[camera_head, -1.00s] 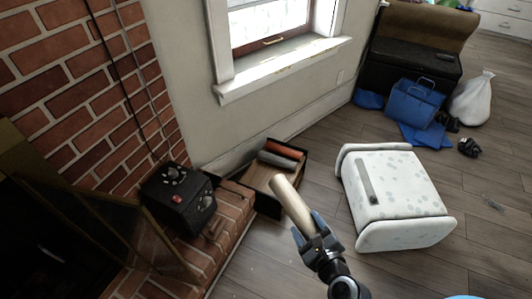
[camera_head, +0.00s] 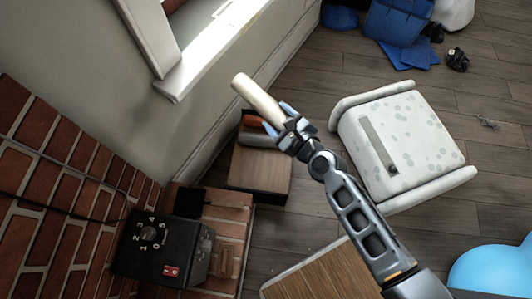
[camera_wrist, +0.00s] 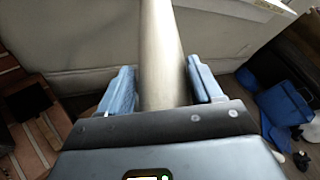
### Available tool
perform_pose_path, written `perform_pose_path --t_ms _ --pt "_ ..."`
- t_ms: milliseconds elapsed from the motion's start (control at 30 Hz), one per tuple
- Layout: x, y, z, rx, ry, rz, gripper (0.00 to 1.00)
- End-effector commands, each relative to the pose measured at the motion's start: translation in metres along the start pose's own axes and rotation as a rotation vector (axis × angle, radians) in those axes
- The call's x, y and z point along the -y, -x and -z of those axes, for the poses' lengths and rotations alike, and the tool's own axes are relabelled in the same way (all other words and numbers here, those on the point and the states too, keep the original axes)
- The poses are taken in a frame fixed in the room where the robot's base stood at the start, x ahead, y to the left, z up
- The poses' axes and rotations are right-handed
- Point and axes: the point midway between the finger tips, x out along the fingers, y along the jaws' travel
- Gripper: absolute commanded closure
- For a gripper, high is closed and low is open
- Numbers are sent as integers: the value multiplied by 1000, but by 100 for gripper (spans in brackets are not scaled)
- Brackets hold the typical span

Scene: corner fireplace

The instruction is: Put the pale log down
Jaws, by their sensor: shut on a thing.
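The pale log (camera_head: 257,98) is a smooth cream cylinder held in my gripper (camera_head: 284,121). My gripper is shut on it near one end, and the rest of the log sticks out up and to the left, tilted. In the wrist view the log (camera_wrist: 160,50) runs away from me between the two blue fingers (camera_wrist: 158,88). The box's far part is partly hidden by the gripper and log.
A black box with a dial (camera_head: 165,248) stands on the brick hearth (camera_head: 225,235) at the lower left. A white spotted cabinet (camera_head: 400,140) stands right of my arm. Blue bags (camera_head: 398,25) lie at the back. A wooden surface (camera_head: 320,275) is at the bottom. Wood floor (camera_head: 480,85) shows at the right.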

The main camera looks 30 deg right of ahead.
Motion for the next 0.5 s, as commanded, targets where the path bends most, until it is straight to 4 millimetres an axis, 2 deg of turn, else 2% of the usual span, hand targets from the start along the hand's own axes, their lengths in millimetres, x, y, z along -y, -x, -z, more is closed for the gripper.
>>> perform_pose_path --t_ms 33,500 --pt "-8 -12 16 12 3 -9 93" --pt "-34 -62 63 96 46 -148 93"
